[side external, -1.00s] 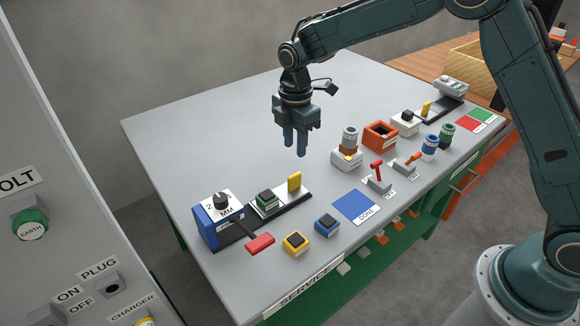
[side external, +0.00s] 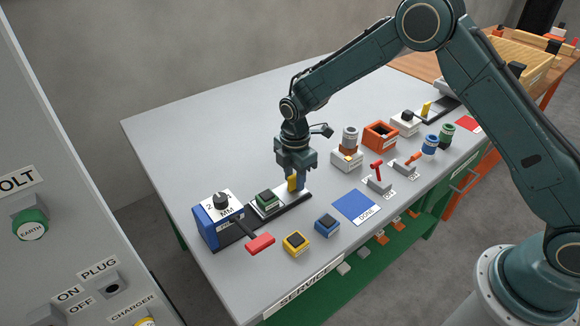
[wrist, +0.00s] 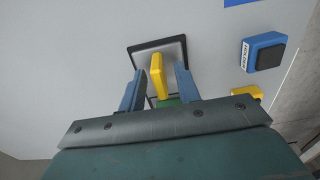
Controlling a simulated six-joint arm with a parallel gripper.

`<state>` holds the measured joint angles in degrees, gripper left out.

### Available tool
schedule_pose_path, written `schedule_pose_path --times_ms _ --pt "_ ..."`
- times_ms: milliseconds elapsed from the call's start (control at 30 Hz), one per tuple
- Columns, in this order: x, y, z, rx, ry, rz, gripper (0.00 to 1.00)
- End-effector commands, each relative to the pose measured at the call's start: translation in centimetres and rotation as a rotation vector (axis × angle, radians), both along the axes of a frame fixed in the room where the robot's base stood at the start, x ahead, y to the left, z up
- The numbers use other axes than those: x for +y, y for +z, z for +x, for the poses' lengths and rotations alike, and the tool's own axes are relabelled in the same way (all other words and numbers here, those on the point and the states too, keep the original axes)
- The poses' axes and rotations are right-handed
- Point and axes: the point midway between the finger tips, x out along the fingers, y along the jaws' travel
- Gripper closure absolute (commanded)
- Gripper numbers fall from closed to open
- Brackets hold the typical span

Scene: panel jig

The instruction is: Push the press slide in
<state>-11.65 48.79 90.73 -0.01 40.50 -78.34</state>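The press (side external: 205,228) is a blue box with a white top, a dark knob and a red lever handle (side external: 260,243), at the front left of the table. A dark slide rail (side external: 278,214) runs from it to the right. On the rail sit a carriage with a green and black block (side external: 266,201) and an upright yellow tab (side external: 292,183). My gripper (side external: 297,184) is lowered at the tab. In the wrist view the open fingers (wrist: 159,70) stand on either side of the yellow tab (wrist: 157,80), with gaps showing. The fingers partly hide the tab in the side view.
A yellow button box (side external: 295,243) and a blue button box (side external: 326,224) stand in front of the rail. The table (side external: 215,150) behind the rail is clear.

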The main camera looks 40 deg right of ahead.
Motion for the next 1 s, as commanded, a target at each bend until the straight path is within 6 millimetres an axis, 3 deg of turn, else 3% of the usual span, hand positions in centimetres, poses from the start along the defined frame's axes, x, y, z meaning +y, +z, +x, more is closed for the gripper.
schedule_pose_path --times_ms 200,367,400,733,1000 --pt "0.0 0.0 0.0 0.000 0.000 0.000 0.67" --pt "0.0 0.0 0.0 0.000 0.000 0.000 0.99" --pt "0.0 0.0 0.0 0.000 0.000 0.000 1.00" --pt "0.9 0.0 0.1 -0.001 0.002 0.000 1.00" --pt "6.2 0.0 0.1 -0.002 0.007 0.001 1.00"
